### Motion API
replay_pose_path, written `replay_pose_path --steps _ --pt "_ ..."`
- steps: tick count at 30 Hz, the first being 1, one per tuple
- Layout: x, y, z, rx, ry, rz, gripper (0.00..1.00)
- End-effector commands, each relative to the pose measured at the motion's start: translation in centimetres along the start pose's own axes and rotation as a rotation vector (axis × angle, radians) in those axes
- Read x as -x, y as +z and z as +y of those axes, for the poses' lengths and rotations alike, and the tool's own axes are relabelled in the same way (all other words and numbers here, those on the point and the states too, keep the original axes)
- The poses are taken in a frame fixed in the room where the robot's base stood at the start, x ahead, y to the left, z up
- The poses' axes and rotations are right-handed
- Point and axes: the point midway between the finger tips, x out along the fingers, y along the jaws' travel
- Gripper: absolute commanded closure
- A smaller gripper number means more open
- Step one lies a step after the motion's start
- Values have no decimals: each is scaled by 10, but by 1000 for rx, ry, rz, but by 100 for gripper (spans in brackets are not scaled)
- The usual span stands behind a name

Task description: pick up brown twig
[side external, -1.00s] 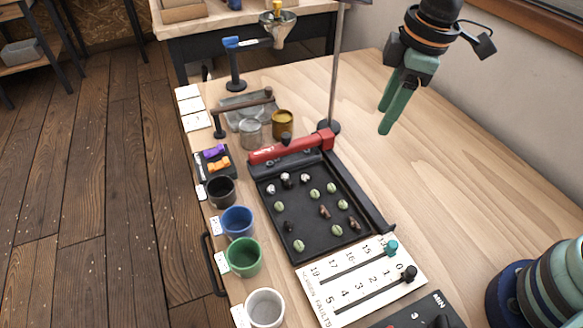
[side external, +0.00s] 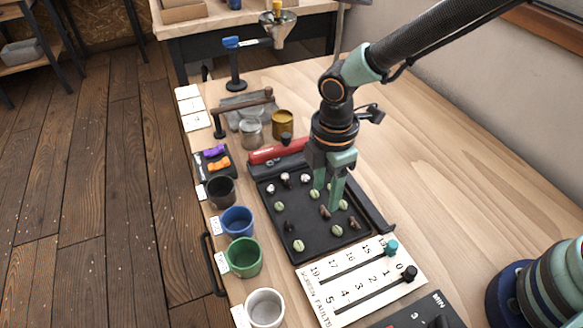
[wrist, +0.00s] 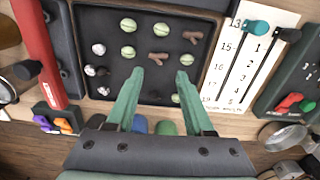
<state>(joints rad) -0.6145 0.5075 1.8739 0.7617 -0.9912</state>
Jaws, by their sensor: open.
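Two brown twig-like pieces lie on the black tray (side external: 313,245). One brown twig (side external: 324,211) is right by my fingertips, and in the wrist view this twig (wrist: 159,58) lies just beyond the gap between them. The other brown piece (side external: 354,222) lies farther right, and it also shows in the wrist view (wrist: 193,36). My gripper (side external: 326,203) points down over the tray, open and empty. In the wrist view my gripper (wrist: 160,73) has its two green fingers spread. I cannot tell its exact height above the tray.
Several green beans (side external: 299,245), pale pieces (side external: 271,189) and dark pieces (side external: 289,226) lie around on the tray. A red bar (side external: 271,152) borders the tray's far side. A white slider board (side external: 340,290) and several cups (side external: 238,220) stand close by.

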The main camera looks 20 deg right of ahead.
Motion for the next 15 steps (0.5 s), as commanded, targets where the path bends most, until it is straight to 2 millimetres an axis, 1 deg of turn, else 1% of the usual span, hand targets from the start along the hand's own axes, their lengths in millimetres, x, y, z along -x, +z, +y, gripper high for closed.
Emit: replay_pose_path --steps 5,12,15 --pt "-13 1 1 -2 -2 -1 48" --pt "-46 3 3 -2 -1 -1 48" --pt "-53 3 4 -2 0 0 48"
